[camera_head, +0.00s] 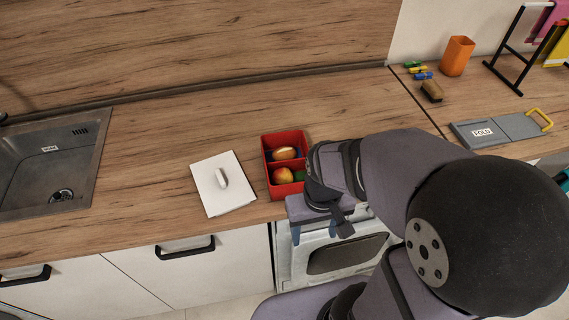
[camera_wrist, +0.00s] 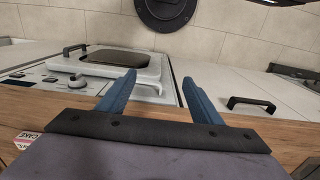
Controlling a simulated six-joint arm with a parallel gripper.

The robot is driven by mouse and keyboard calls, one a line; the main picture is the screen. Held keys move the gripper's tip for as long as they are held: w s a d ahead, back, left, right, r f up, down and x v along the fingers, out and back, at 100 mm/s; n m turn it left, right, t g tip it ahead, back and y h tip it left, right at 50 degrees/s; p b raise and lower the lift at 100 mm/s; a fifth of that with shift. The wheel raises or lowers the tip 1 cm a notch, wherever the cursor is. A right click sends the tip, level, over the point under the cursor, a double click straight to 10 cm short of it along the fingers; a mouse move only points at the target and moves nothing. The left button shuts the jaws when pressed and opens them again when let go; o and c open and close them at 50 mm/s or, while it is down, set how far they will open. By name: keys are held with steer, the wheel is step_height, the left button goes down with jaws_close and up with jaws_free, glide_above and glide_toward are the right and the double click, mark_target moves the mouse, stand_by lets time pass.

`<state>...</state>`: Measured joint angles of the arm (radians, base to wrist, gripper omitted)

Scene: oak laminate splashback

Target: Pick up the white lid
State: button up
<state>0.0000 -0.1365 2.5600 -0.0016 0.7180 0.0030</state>
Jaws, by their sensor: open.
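The white lid (camera_head: 223,190) lies flat on the wooden counter left of the red box. It is a square panel with a raised white handle (camera_head: 221,178) near its middle. My gripper (camera_head: 314,233) is at the counter's front edge, right of the lid and just in front of the red box, apart from the lid. In the wrist view my gripper (camera_wrist: 157,88) shows two blue fingers spread apart with nothing between them. The lid does not show in the wrist view.
The red box (camera_head: 269,160) holds fruit in compartments, beside the lid. A metal sink (camera_head: 85,165) is at the left. A grey folded board (camera_head: 490,132), an orange cup (camera_head: 457,56) and a black rack (camera_head: 513,55) stand at the right. Counter behind the lid is clear.

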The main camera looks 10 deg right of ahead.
steer(key=c, duration=0.5)
